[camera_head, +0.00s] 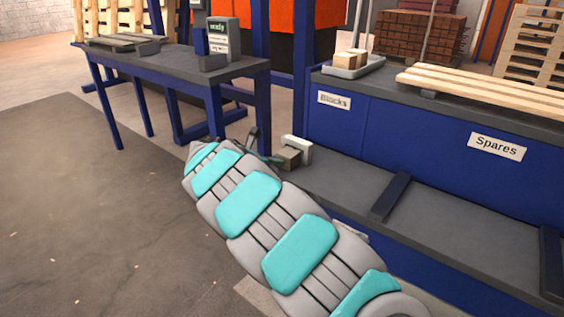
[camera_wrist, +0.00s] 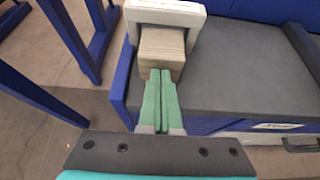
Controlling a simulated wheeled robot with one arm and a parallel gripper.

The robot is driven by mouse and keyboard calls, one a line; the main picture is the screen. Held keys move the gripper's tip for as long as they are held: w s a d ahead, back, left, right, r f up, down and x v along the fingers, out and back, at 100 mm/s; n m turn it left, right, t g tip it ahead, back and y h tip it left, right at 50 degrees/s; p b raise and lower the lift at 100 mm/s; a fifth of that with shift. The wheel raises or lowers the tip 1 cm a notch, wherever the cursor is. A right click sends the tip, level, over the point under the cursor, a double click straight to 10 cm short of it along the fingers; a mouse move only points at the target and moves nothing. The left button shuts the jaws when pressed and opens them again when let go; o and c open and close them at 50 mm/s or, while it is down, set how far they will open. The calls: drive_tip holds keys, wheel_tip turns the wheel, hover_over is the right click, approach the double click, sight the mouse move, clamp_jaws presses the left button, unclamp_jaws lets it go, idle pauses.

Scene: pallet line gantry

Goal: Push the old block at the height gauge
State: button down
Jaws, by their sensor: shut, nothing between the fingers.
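The old block (camera_head: 288,158) is a worn wooden block at the left end of the low grey shelf. In the wrist view the block (camera_wrist: 162,48) lies partly under the white arch of the height gauge (camera_wrist: 165,12), with its near end sticking out towards me. The gauge (camera_head: 299,146) also shows in the head view. My gripper (camera_wrist: 160,73) is shut with its green fingers side by side. The fingertips are at the block's near end; I cannot tell whether they touch it. In the head view my gripper (camera_head: 268,160) is partly hidden by my arm.
The grey shelf (camera_head: 345,185) is clear right of the gauge up to a dark blue divider (camera_head: 390,196). Above it, a tray (camera_head: 352,69) holds light blocks by the "Blocks" label, with planks (camera_head: 490,95) to the right. A blue table (camera_head: 240,68) stands left.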

drive_tip(key=shift+w+d+p, duration=0.55)
drive_tip(key=shift+w+d, duration=0.15)
drive_tip(key=shift+w, duration=0.2)
drive_tip(key=s+a+p, duration=0.2)
drive_tip(key=s+a, duration=0.1)
drive_tip(key=s, duration=0.1)
drive_tip(key=shift+s+a, duration=0.35)
drive_tip(key=shift+s, duration=0.05)
idle(0.5)
drive_tip(key=shift+r+p, duration=0.15)
drive_tip(key=shift+p, duration=0.15)
drive_tip(key=s+a+r+p, duration=0.2)
drive_tip(key=s+r+p, duration=0.1)
drive_tip(key=r, duration=0.6)
drive_tip(key=shift+a+r, duration=0.25)
drive_tip(key=shift+r, duration=0.15)
drive_tip(key=shift+d, duration=0.1)
